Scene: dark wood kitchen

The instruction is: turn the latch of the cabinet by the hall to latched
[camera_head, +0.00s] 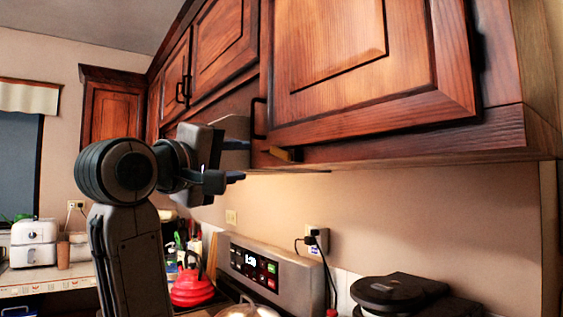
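The nearest wall cabinet (350,70), with a reddish-brown wooden door, hangs at the upper right. A small golden-brown bar (285,154), which looks like the latch, sits at the bottom left corner of this door, lying roughly level. A dark handle (258,118) is on the door's left edge. My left gripper (240,160) is to the left of the latch, at about its height in the picture, with its fingers apart and pointing right. It appears apart from the latch, with nothing seen between its fingers. My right gripper is out of view.
More wall cabinets (220,40) run along the left. Below stand a stove with a lit clock panel (260,266), a red kettle (191,287) and a black appliance (400,290). A white toaster (33,243) is at the far left.

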